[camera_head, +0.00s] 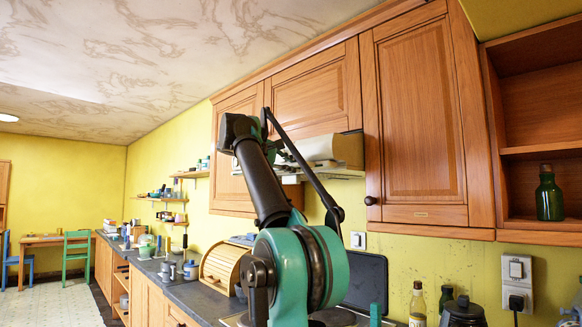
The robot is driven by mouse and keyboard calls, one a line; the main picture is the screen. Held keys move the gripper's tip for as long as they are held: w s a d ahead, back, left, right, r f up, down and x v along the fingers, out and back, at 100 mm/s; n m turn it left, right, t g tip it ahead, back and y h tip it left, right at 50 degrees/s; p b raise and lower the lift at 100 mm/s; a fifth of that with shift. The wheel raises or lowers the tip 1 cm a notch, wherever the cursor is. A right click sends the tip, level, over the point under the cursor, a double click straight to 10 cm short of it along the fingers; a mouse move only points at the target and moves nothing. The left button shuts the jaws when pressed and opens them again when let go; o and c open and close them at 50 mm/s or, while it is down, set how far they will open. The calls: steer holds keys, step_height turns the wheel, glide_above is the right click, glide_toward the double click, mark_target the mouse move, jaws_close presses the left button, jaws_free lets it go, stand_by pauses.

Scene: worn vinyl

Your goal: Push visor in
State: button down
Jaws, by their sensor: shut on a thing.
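The visor (318,147) looks like a pale panel with a wooden end, low on the wall cabinets above the stove. It stands out in front of the cabinet doors, over the thin pale underside of a hood (331,172). My dark and teal arm rises from the lower middle and crosses in front of the visor's left part. The arm's upper bend is left of the visor.
Wooden wall cabinets (412,115) flank the visor, with an open shelf (540,152) holding a green bottle (549,195) at right. Below are a bread box (222,265), a dark upright board (366,280) and bottles (418,302). Open floor (62,302) lies far left.

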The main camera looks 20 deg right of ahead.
steer(key=c, duration=1.5)
jaws_free()
steer(key=v, duration=1.2)
